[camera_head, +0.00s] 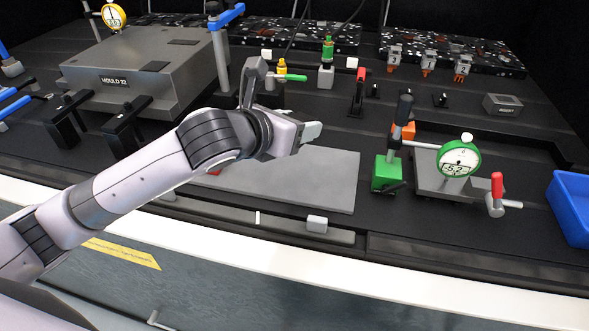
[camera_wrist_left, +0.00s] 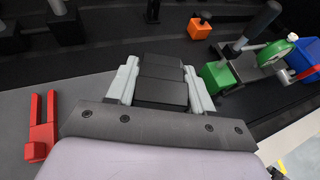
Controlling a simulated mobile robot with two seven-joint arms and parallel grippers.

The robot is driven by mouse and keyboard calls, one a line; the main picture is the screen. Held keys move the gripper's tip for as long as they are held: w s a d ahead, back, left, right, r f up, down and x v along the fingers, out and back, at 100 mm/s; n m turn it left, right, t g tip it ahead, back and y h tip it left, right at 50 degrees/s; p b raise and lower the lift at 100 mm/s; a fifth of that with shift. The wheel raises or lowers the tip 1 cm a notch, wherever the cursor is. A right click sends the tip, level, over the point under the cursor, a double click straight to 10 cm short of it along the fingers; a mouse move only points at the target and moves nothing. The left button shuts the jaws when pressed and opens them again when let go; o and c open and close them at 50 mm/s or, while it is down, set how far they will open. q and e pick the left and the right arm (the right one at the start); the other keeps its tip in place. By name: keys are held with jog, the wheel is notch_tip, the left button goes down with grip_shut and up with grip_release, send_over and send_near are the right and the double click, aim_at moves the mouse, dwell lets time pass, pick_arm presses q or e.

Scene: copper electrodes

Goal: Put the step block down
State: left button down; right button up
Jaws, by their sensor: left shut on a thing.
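My left gripper (camera_head: 309,132) is above the far part of a flat grey plate (camera_head: 315,185) on the bench. In the left wrist view my gripper's pale fingers (camera_wrist_left: 160,88) are shut on the dark step block (camera_wrist_left: 160,68), which shows stepped faces between them. In the head view the block is hidden behind the gripper. How far it is above the surface I cannot tell. My right gripper is in neither view.
A green-based stand (camera_head: 386,172), a green dial gauge (camera_head: 459,157) and an orange block (camera_head: 404,131) are right of the gripper. A red forked piece (camera_wrist_left: 41,128) lies on the plate. A blue bin (camera_head: 572,205) stands far right. The plate's front right is clear.

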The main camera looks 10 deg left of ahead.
aim_at(293, 183)
pick_arm(q)
notch_tip(293, 183, down, 10)
jog(key=shift+f+b, duration=0.1)
jog(key=shift+b, duration=0.4)
jog(key=shift+f, duration=0.1)
jog(key=shift+c, duration=2.2)
grip_release()
jog(key=shift+f, duration=0.2)
jog(key=shift+s+a+r, duration=0.15)
jog(key=shift+s+r, duration=0.15)
jog(key=shift+s, duration=0.1)
jog(key=v, duration=1.1)
